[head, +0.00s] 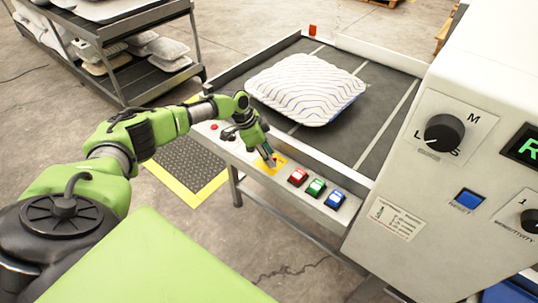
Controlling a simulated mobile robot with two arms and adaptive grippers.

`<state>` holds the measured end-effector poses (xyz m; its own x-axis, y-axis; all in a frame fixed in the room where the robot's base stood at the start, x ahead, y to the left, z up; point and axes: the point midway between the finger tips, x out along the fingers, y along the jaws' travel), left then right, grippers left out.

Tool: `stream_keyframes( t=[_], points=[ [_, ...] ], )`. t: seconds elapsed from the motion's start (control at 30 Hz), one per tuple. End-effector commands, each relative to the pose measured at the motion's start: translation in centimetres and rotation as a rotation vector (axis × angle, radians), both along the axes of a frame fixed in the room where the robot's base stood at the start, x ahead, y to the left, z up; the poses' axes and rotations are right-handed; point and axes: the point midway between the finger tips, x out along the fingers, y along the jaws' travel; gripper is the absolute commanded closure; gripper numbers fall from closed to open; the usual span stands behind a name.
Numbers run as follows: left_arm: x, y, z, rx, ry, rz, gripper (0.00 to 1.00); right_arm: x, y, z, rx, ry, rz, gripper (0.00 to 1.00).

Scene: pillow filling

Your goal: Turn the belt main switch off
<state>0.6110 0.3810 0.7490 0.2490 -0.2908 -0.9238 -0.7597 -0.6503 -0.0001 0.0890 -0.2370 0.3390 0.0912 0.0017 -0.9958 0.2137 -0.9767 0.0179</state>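The belt main switch sits on a yellow plate (272,166) on the light front rail of the belt table. Its knob is mostly hidden by the fingers of my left gripper (268,157). The gripper points down at the plate, with its fingertips at or just above the switch. I cannot tell whether the fingers touch the knob, how far they are apart, or which way the knob is turned. My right gripper is not in view.
Right of the plate are a red button (298,177), a green button (315,187) and a blue button (335,199). A striped pillow (305,88) lies on the dark belt (378,121). A white machine (457,190) with knobs stands right. A pillow rack (135,80) stands upper left.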

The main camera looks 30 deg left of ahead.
Motion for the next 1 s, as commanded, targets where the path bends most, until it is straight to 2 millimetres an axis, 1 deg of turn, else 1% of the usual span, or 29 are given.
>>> stream_keyframes(
  t=[0.03,0.1,0.3,0.47,0.67,1.0],
  points=[
    [0.0,0.0,0.0,0.0,0.0,0.0,0.83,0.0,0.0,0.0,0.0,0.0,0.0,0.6],
    [0.0,0.0,0.0,0.0,0.0,0.0,0.97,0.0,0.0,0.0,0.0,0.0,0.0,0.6],
    [0.0,0.0,0.1,0.0,-0.001,0.004,0.97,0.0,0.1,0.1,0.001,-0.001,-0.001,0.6],
    [-0.1,0.0,0.1,0.001,0.002,0.031,0.97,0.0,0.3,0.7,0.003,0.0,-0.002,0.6],
    [-0.2,-0.1,0.4,0.0,0.003,0.132,0.97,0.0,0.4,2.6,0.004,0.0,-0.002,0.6],
    [-0.3,-0.4,0.7,-0.002,0.003,0.429,0.97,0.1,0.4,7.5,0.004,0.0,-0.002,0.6]
  ],
)
